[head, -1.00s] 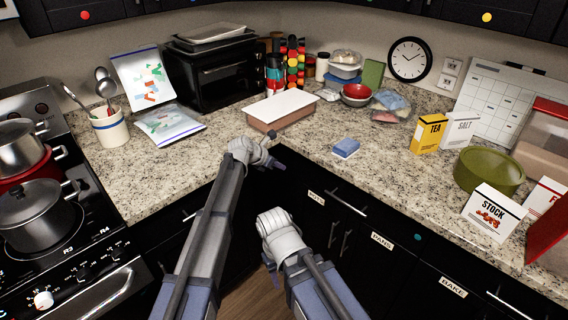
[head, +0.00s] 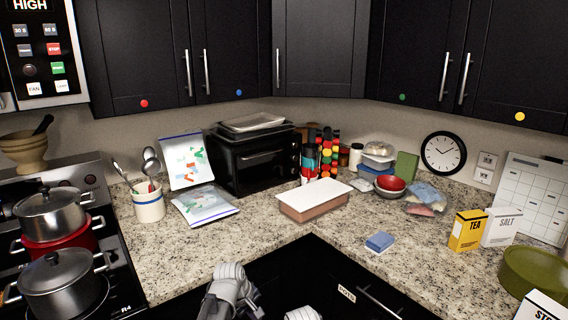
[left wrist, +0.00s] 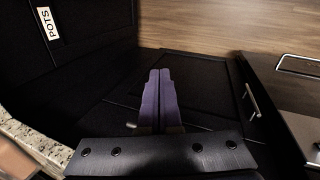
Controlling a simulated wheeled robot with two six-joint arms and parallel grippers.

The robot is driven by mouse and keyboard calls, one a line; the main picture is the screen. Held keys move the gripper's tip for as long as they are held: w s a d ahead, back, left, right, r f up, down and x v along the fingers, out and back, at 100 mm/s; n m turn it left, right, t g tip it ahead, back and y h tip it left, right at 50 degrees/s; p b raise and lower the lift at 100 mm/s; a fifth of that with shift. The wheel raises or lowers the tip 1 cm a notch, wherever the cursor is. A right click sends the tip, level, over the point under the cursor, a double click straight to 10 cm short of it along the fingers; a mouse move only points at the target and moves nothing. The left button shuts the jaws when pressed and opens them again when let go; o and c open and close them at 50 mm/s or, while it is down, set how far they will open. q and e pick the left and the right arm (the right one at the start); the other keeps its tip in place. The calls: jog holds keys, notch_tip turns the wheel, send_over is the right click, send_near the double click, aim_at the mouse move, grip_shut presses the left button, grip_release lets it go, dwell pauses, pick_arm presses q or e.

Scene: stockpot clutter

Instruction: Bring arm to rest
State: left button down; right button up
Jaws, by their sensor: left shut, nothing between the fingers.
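My left gripper (left wrist: 160,75) is shut and empty in the left wrist view, its two purple fingers lying side by side. They are over dark cabinet fronts, with the wooden floor beyond. In the head view my left wrist (head: 230,288) shows at the bottom edge, in front of the counter's inner corner; its fingertips cannot be made out there. Only a small white piece of my right arm (head: 303,313) shows at the bottom edge, and its jaws are out of view.
The granite counter (head: 330,230) holds a white-topped brown box (head: 315,200), a blue sponge-like block (head: 380,241) and a tea box (head: 467,231). Pots (head: 60,275) stand on the stove at left. A POTS label (left wrist: 48,23) marks a cabinet near the left gripper.

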pick_arm(q)
jog(key=s+a+f+m+g+y, duration=0.1)
jog(key=s+a+m, duration=0.3)
jog(key=s, duration=0.3)
jog(key=s+a+m+g+y, duration=0.1)
jog(key=s+a+m+y, duration=0.1)
jog(key=s+a+m, duration=0.35)
jog(key=s+d+r+m+p, duration=0.1)
jog(key=s+d+r+p, duration=0.1)
jog(key=d, duration=0.4)
jog(key=s+d+r+m+g+p, duration=0.1)
jog(key=s+d+r+m+p, duration=0.1)
jog(key=s+d+r+p, duration=0.1)
jog(key=shift+s+d+y, duration=0.4)
jog(key=shift+s+d, duration=0.5)
jog(key=shift+d, duration=0.5)
jog(key=shift+m, duration=0.25)
